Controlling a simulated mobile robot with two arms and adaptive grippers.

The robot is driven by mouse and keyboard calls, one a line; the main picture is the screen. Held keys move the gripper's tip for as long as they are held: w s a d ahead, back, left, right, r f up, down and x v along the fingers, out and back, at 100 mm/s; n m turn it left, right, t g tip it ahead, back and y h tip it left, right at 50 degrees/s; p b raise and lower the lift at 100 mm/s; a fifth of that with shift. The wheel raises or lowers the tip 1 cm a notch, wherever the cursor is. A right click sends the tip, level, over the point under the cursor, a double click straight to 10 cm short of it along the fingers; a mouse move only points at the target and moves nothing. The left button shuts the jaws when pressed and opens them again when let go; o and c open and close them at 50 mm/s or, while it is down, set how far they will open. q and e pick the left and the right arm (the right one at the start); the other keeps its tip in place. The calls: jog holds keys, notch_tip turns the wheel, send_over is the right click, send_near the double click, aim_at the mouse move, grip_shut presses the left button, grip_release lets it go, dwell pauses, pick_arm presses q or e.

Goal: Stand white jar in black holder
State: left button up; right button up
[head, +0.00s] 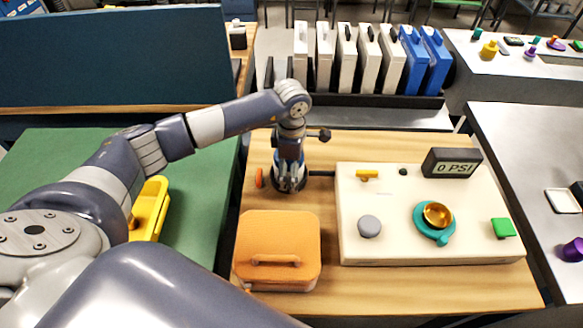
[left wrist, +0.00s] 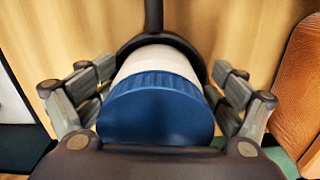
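The white jar (left wrist: 160,60) with a ribbed blue lid (left wrist: 155,110) is between the fingers of my left gripper (left wrist: 162,85). The black holder (left wrist: 197,50) is a ring that curves around the jar's far end in the left wrist view, with a dark bar running away from it. In the head view my left gripper (head: 289,170) points down over the holder (head: 290,186) and hides most of the jar. The fingers are spread on both sides of the lid, with narrow gaps to the jar. How deep the jar sits is hidden. My right gripper is out of view.
A cream panel (head: 400,245) with a gauge (head: 452,162), knobs and a gold cup stands right of the holder. An orange case (head: 278,225) lies in front. An orange disc (head: 260,178) is just left of the holder. A yellow tray (head: 150,205) rests on the green surface.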

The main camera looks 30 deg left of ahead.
pick_arm(q)
jog(key=shift+r, duration=0.15)
jog(key=shift+w+r+p, duration=0.1)
jog(key=shift+r+p, duration=0.4)
jog(key=shift+p, duration=0.05)
notch_tip(320, 180, up, 11)
jog(key=shift+f+b, duration=0.1)
jog(key=shift+b, duration=0.65)
jog(key=shift+r, duration=0.75)
